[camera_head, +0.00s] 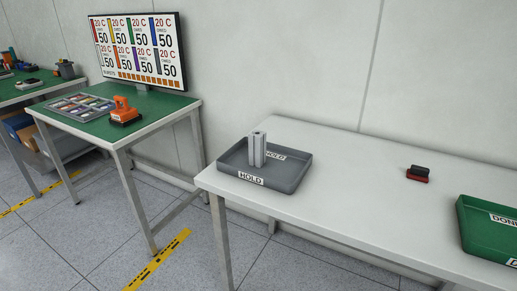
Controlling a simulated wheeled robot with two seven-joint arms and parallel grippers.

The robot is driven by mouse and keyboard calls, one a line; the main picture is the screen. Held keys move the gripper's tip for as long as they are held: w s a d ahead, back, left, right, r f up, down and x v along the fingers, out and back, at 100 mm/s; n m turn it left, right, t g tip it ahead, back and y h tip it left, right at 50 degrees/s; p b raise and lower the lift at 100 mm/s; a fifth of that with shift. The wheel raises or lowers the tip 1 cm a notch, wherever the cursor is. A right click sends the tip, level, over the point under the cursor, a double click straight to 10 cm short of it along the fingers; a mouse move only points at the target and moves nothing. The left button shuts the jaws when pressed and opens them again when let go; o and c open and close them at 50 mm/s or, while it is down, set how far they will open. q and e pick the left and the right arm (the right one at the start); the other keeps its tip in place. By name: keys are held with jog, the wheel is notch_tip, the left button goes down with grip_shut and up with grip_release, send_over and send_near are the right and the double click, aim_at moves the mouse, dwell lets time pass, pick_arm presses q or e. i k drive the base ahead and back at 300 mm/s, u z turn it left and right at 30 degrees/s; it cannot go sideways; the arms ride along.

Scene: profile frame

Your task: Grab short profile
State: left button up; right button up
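A short silver-grey profile (257,149) stands upright in the grey tray labelled HOLD (230,166), on the left end of the white table. It seems to be made of two vertical parts side by side, and I cannot tell whether they are separate pieces. Neither of my grippers shows in the head view.
The white table (340,196) also carries a small black and red object (418,174) and a green tray (478,243) at the right edge. Its middle is clear. A green-topped table (160,105) at left holds a screen (140,48), an orange device (124,111) and a parts tray (62,108).

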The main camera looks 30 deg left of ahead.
aim_at(257, 137)
jog(key=u, duration=2.5)
jog(key=i, duration=2.6)
jog(key=z, duration=0.85)
